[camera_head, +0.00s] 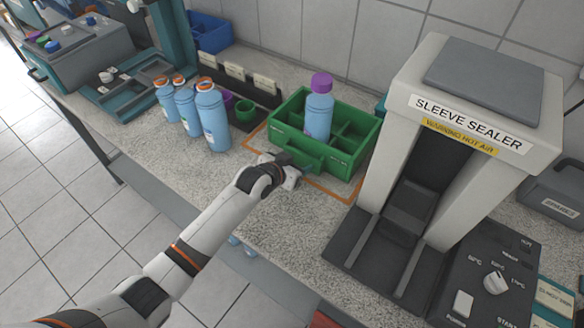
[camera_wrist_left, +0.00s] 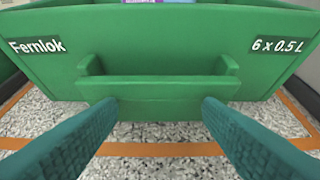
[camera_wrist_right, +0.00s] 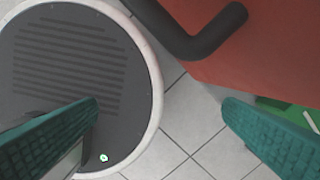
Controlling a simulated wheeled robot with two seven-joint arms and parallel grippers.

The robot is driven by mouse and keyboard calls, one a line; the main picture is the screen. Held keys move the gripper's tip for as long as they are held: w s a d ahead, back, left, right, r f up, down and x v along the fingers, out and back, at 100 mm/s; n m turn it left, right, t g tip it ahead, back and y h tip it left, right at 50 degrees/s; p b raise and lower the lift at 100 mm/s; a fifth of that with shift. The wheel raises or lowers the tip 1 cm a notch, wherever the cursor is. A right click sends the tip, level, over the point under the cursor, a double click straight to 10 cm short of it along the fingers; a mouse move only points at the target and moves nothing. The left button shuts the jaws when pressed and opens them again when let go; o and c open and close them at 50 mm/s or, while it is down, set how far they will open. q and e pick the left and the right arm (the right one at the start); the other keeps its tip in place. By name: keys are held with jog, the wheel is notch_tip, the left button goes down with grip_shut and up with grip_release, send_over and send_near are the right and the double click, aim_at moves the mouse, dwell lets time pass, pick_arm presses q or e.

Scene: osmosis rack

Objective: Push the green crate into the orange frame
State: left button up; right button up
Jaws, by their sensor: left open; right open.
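The green crate (camera_head: 341,161) stands on the speckled bench with one blue bottle with a purple cap (camera_head: 319,107) in it; its other visible compartments look empty. The orange frame (camera_head: 333,194) is marked on the bench around the crate. In the left wrist view, orange lines (camera_wrist_left: 160,149) show in front of the crate and at both sides; its back edge is hidden. My left gripper (camera_wrist_left: 158,108) is open, its fingers pointing at the handle on the crate's front wall (camera_wrist_left: 160,88); contact is unclear. My right gripper (camera_wrist_right: 160,103) is open and empty, above the floor.
The sleeve sealer (camera_head: 455,130) stands close to the right of the crate. A red surface with a black handle (camera_wrist_right: 205,35) is near my right gripper.

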pick_arm(q)
jog(key=shift+w+d+b, duration=0.5)
jog(key=shift+w+d, duration=0.1)
jog(key=shift+w, duration=0.25)
jog(key=p+v, duration=0.7)
jog(key=p, duration=0.1)
jog(key=shift+w+r, duration=0.1)
jog(key=shift+r, duration=0.05)
jog(key=shift+s+a+r+p, duration=0.15)
jog(key=shift+s+a+p, duration=0.1)
jog(key=shift+s+p, duration=0.25)
